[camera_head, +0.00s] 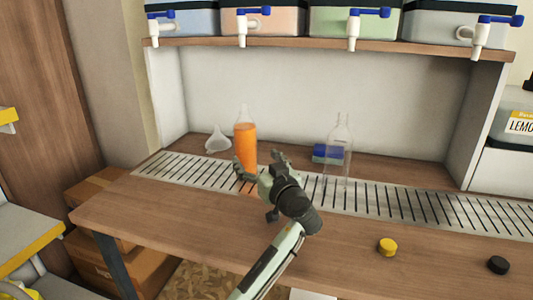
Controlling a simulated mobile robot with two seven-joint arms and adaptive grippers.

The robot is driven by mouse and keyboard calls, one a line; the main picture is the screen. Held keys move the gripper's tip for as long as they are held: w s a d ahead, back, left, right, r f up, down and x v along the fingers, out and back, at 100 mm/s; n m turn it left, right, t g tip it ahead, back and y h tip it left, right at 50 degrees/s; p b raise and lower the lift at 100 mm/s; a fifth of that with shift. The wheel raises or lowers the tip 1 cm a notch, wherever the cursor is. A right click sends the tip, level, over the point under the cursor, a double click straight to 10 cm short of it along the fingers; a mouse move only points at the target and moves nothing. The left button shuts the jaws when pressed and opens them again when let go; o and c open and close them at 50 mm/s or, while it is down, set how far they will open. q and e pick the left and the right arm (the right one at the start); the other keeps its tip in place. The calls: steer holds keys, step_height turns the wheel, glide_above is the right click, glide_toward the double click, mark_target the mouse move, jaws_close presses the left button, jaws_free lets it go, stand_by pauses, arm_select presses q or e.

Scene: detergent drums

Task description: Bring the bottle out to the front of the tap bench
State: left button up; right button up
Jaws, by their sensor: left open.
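A clear bottle filled with orange liquid (245,138) stands upright at the back left of the wooden tap bench (160,212), by the slotted metal drain strip (400,203). A second, empty clear bottle (338,146) stands further right. My left gripper (260,166) is open in front of the orange bottle, its fingers reaching toward the bottle's lower part. One finger overlaps the bottle's lower left side in the picture. I cannot tell whether it touches. My right gripper is not in view.
Drums with blue-handled taps (354,28) stand on the shelf above. A clear funnel (217,140) is left of the orange bottle. A blue object (322,153) lies behind the empty bottle. A yellow cap (387,247) and a black cap (498,265) lie at the front right. The front left is clear.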

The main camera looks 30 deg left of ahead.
mark_target(250, 151)
arm_select(q)
steer(key=shift+w+a, duration=0.2)
steer(key=shift+a, duration=0.1)
steer(key=p+x, duration=0.1)
steer(key=x, duration=0.4)
steer(key=shift+w+a+r, duration=0.1)
steer(key=shift+w+a, duration=0.05)
steer(key=shift+a, duration=0.2)
steer(key=shift+w+a, duration=0.3)
steer(key=shift+a, duration=0.15)
steer(key=c, duration=1.6)
steer(key=o, duration=1)
steer(key=shift+c, duration=0.2)
steer(key=c, duration=1.2)
steer(key=shift+w, duration=0.1)
jaws_close()
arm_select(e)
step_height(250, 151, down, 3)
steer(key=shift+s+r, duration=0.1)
